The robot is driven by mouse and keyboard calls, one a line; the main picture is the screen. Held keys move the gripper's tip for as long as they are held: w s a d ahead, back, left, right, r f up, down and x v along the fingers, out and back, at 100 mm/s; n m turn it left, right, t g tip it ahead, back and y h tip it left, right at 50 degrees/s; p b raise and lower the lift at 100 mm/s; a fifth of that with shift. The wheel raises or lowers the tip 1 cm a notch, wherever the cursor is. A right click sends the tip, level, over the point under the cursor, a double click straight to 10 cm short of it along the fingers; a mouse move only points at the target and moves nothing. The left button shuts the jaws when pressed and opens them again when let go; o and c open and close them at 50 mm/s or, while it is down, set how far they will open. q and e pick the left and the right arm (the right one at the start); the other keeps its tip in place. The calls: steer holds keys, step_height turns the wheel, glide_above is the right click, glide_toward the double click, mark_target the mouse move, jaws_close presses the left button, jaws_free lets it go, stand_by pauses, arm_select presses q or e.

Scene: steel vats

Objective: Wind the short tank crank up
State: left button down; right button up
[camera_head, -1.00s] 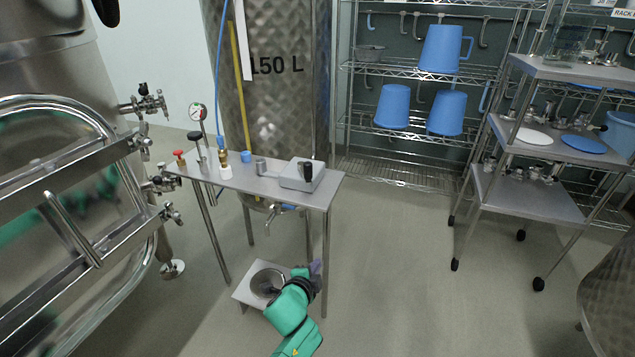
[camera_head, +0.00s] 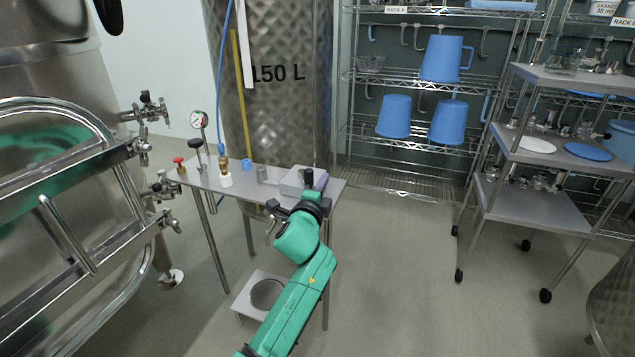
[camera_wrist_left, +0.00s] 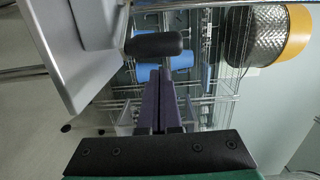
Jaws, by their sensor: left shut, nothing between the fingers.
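In the left wrist view the black handle (camera_wrist_left: 155,45) lies just beyond my fingertips, beside the pale grey box (camera_wrist_left: 75,60). My left gripper (camera_head: 312,192) is at the table's right end, close to the handle; its fingers are mostly hidden there behind my wrist. In the wrist view its purple fingers (camera_wrist_left: 160,80) are together and empty. I cannot tell whether they touch the handle. My right gripper is not in view.
The steel table (camera_head: 235,184) also carries a gauge (camera_head: 199,120), valves and small fittings. The 150 L vat (camera_head: 275,110) stands behind it. A large steel vessel (camera_head: 60,160) is on the left. A wheeled cart (camera_head: 545,200) stands right, with open floor between.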

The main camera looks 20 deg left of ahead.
arm_select(q)
steer(key=shift+s+a+r, duration=0.15)
steer(key=shift+s+a, duration=0.25)
steer(key=shift+a, duration=0.35)
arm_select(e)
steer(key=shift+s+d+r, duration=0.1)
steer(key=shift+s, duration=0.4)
